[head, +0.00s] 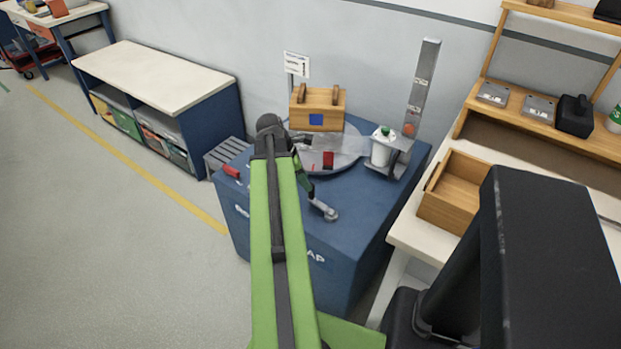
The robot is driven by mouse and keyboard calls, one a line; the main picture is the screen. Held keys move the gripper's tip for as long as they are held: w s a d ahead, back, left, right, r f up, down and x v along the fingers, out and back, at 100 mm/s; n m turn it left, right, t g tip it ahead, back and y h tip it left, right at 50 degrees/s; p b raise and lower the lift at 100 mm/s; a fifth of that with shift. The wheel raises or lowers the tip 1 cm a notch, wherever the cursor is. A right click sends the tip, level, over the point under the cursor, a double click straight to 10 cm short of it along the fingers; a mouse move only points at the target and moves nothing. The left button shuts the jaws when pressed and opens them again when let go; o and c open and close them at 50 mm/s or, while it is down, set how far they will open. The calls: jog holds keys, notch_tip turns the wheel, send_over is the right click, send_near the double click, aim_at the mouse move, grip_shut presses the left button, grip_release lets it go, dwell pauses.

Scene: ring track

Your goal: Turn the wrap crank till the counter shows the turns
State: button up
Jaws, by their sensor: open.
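The blue wrap station (362,215) stands in the middle of the head view. A grey metal crank (325,210) lies on its top near the front. My gripper (308,190) is open and points down just behind and left of the crank, partly hidden by my green arm. I cannot tell whether they touch. A wooden box (301,112) with a blue square stands on the round turntable (348,146). I cannot read a counter number.
A white-topped bench (408,230) with a wooden tray (462,185) stands close on the right. A low shelf unit (150,75) is at the back left. A small white sign (296,65) rises behind the station. The floor on the left is clear.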

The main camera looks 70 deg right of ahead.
jog(key=p+v, duration=0.7)
jog(key=v, duration=0.2)
jog(key=shift+w+r, duration=0.15)
jog(key=shift+r, duration=0.1)
jog(key=shift+c, duration=0.3)
